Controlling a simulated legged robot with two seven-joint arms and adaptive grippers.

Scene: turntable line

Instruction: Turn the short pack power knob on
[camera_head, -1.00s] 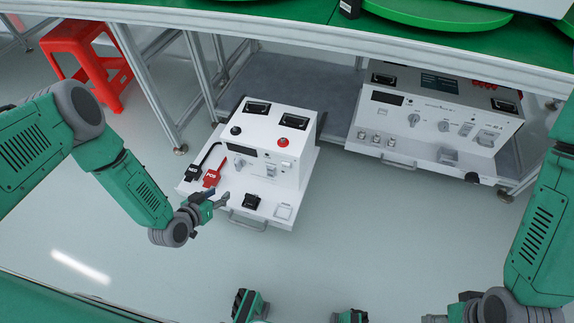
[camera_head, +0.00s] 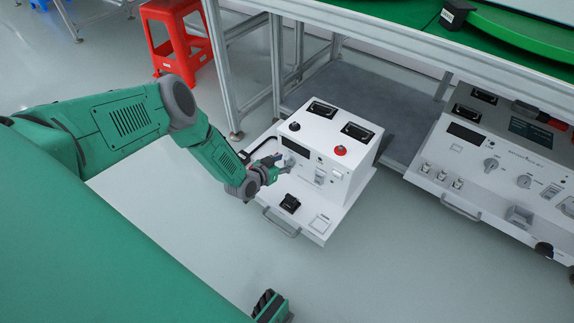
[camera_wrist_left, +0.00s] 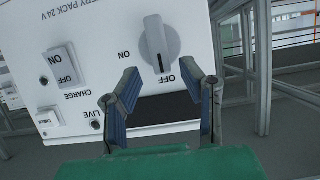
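The short pack (camera_head: 345,130) is a white box on a white base with a front handle, standing on the floor beside the table frame. Its grey power knob (camera_wrist_left: 158,42) shows in the left wrist view under the upside-down 24 V label, with its dark mark pointing to OFF. ON is printed to the left of it. My left gripper (camera_wrist_left: 160,68) is open, its two fingertips just in front of the knob, one to either side, apart from it. In the head view my left gripper (camera_head: 279,168) is at the pack's front face and partly covers it.
A larger white unit (camera_head: 495,165) with several knobs stands to the right. A metal table frame (camera_head: 222,65) rises behind the pack. A red stool (camera_head: 178,45) stands at the back left. A CHARGE switch (camera_wrist_left: 60,66) is left of the knob. The front floor is clear.

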